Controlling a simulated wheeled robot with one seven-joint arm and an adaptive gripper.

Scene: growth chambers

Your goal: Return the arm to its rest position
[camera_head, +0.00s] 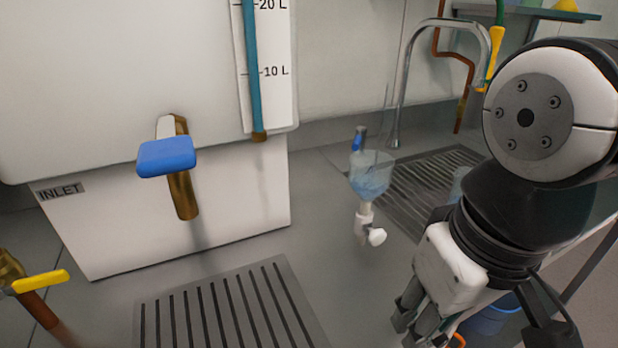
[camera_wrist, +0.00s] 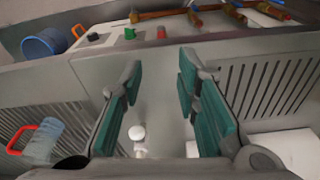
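My gripper (camera_head: 412,318) is at the lower right of the head view, pointing down beside the grey counter, with my arm's large white and black joint above it. In the wrist view my gripper (camera_wrist: 160,78) shows two teal-padded fingers spread apart with nothing between the pads. The gripper is open and empty. A clear funnel-shaped vessel (camera_head: 371,176) with bluish liquid and a white valve below stands left of my arm, apart from the gripper. Part of the counter and sink behind my arm is hidden.
A white tank (camera_head: 110,80) with a blue-handled tap (camera_head: 166,156) stands at the left. A slotted drain (camera_head: 230,310) lies in front. A curved faucet (camera_head: 402,75) rises behind. In the wrist view, a red-handled clear jug (camera_wrist: 42,142) and blue bucket (camera_wrist: 43,43) are at the left.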

